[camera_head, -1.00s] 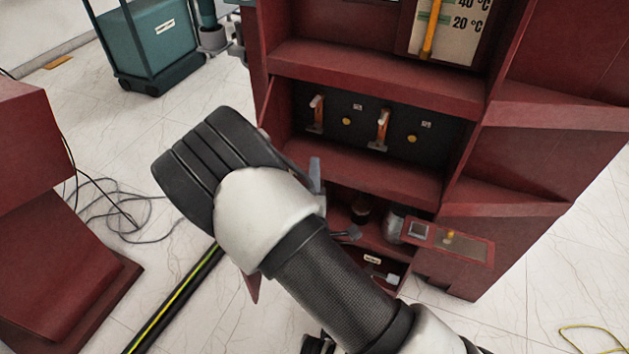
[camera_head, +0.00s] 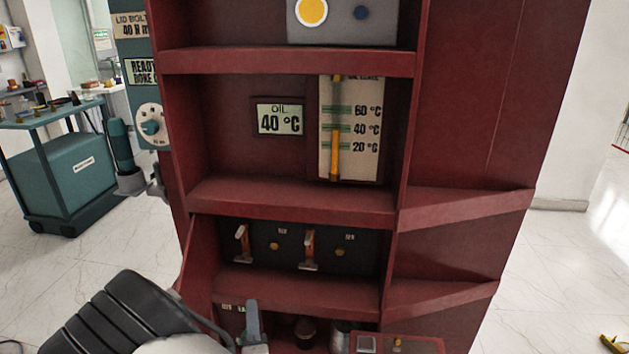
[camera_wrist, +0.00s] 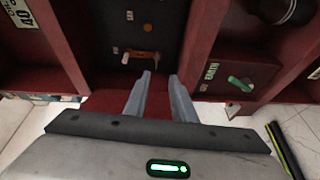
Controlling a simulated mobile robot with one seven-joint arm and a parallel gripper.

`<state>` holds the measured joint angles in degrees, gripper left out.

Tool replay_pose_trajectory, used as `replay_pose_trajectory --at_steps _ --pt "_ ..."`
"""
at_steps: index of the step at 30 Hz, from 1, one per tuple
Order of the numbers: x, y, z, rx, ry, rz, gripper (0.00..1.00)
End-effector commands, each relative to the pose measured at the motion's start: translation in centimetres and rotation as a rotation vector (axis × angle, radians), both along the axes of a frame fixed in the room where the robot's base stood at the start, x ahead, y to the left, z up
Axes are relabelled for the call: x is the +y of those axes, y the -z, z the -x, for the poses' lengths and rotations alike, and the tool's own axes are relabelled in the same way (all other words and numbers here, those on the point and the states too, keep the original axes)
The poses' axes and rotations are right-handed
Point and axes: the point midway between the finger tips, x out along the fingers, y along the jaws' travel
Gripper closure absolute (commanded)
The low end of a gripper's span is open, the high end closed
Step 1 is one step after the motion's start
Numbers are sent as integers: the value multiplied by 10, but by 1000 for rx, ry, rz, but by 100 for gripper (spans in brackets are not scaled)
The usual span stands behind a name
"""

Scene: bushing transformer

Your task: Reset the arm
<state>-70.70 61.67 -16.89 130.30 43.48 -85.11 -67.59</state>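My gripper (camera_wrist: 160,75) shows in the wrist view with its two grey fingers apart and nothing between them. In the head view my arm is at the bottom left, and one grey finger (camera_head: 253,322) shows in front of the lower part of the red cabinet (camera_head: 290,292). The other finger cannot be made out there.
A green handle (camera_wrist: 240,84) is beside an EARTH label. An oil display (camera_head: 279,119) reads 40 °C. A teal cart (camera_head: 62,175) stands at left.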

Motion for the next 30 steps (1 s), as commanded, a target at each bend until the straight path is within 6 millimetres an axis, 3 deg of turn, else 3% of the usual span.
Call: replay_pose_trajectory --at_steps 7,10,14,20,24,30 --pt "-36 -33 -50 376 192 -372 77" --pt "-54 -57 -60 544 261 -548 77" --pt "-83 -97 -58 730 335 -748 77" --pt "-143 -166 -24 941 454 -973 77" --pt "-194 -206 21 1029 572 -1070 77" --pt "-251 -233 85 1069 756 -1141 77"
